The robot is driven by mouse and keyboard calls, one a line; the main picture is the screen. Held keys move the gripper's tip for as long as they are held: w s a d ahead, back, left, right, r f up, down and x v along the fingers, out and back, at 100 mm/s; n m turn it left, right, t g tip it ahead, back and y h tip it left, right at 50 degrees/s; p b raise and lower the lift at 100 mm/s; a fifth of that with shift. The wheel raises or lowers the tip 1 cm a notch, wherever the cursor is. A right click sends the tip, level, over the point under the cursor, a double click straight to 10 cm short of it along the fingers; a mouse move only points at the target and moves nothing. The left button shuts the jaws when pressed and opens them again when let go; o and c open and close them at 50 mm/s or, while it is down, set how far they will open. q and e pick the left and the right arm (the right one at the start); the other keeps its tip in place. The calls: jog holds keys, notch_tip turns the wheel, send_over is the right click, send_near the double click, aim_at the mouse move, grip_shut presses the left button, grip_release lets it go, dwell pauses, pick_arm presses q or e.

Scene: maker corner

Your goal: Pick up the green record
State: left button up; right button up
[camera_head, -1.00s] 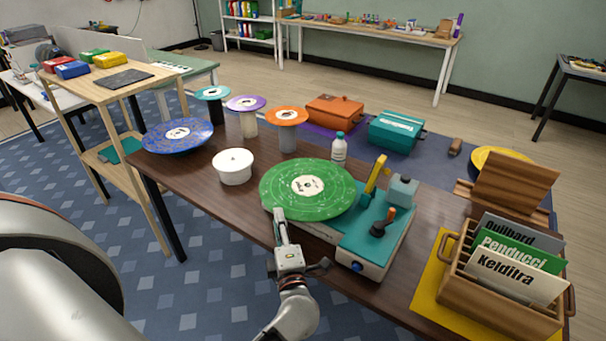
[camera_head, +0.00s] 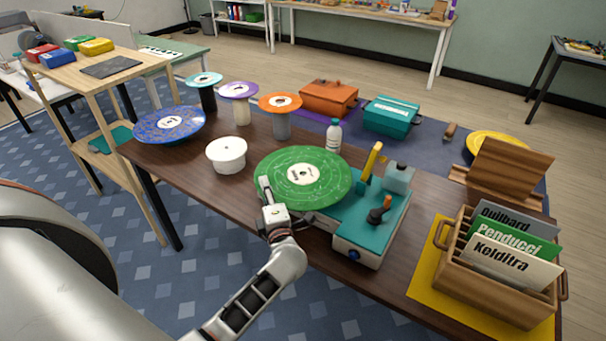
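The green record (camera_head: 322,188) has a white label and lies flat over the left part of a teal-topped record player (camera_head: 368,232). My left gripper (camera_head: 265,188) is at the record's front-left edge, with a finger overlapping the rim in the picture. A second finger is not clearly visible, so I cannot tell whether it is open or shut on the rim. My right gripper is not in view.
A white round tub (camera_head: 227,155) and a bottle (camera_head: 333,135) stand close to the record. A blue record (camera_head: 168,126) and several stands with discs are at the left. A wooden crate (camera_head: 490,287) of record sleeves stands at the right.

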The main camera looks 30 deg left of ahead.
pick_arm(q)
jog(key=shift+a, duration=0.1)
grip_shut()
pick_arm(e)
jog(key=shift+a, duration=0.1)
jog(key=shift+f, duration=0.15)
pick_arm(q)
jog(key=shift+r, duration=0.1)
notch_tip(320, 180, up, 20)
jog(key=p, duration=0.3)
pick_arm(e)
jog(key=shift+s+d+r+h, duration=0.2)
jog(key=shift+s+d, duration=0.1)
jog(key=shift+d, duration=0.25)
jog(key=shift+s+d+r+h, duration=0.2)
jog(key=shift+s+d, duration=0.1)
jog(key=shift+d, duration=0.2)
pick_arm(q)
jog(key=shift+w, duration=0.1)
